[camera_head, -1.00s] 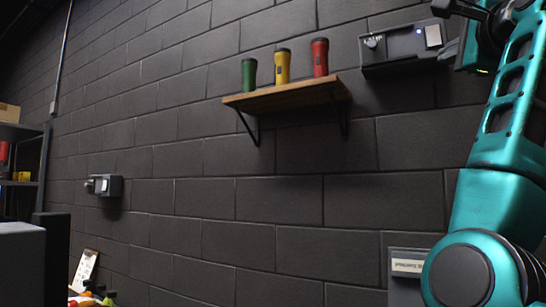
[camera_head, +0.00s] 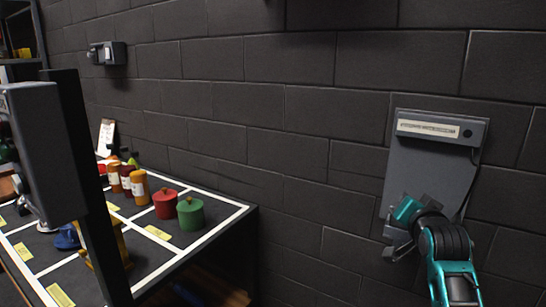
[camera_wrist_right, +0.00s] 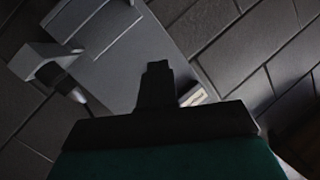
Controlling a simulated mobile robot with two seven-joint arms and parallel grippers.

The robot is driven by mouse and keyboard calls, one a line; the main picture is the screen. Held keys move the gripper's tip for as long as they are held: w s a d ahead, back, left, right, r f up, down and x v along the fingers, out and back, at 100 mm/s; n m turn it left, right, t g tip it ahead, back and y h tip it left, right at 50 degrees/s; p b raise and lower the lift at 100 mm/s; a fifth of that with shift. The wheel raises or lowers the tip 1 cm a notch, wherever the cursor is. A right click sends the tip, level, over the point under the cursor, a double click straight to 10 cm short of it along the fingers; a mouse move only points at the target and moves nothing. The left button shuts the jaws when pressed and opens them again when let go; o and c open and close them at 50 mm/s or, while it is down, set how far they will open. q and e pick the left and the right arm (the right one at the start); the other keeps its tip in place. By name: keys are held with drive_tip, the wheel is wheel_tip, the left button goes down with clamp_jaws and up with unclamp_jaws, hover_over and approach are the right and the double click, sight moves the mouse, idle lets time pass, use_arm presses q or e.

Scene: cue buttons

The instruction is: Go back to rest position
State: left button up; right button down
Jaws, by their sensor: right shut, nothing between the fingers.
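My right arm (camera_head: 447,255) comes up from the bottom right of the head view, in front of the lower part of a grey wall panel (camera_head: 420,160). In the right wrist view my right gripper (camera_wrist_right: 157,70) is shut and empty. The panel lies behind it there, with a grey protruding fitting (camera_wrist_right: 57,68) to the left of the fingers. I cannot tell whether the gripper touches the panel. My left gripper is not in view.
A black table (camera_head: 210,235) with white lines bears a red pot (camera_head: 165,204), a green pot (camera_head: 190,214) and several bottles (camera_head: 140,188). A dark upright post (camera_head: 90,190) stands in front. A small wall box (camera_head: 108,53) hangs at upper left. The wall's middle is bare.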

drive_tip(key=s+a+f+n+g+y, duration=0.2)
drive_tip(key=s+a+f+n, duration=0.2)
drive_tip(key=s+f, duration=0.75)
drive_tip(key=s+a+f+n+g+y, duration=0.1)
drive_tip(key=s+a+f+n, duration=0.3)
drive_tip(key=s+f, duration=0.75)
drive_tip(key=s+a+f+n+g+y, duration=0.2)
drive_tip(key=s+a+f, duration=0.2)
drive_tip(key=s+f, duration=0.3)
drive_tip(key=shift+s+f+p, duration=0.15)
drive_tip(key=shift+s+p, duration=0.2)
drive_tip(key=shift+s, duration=0.75)
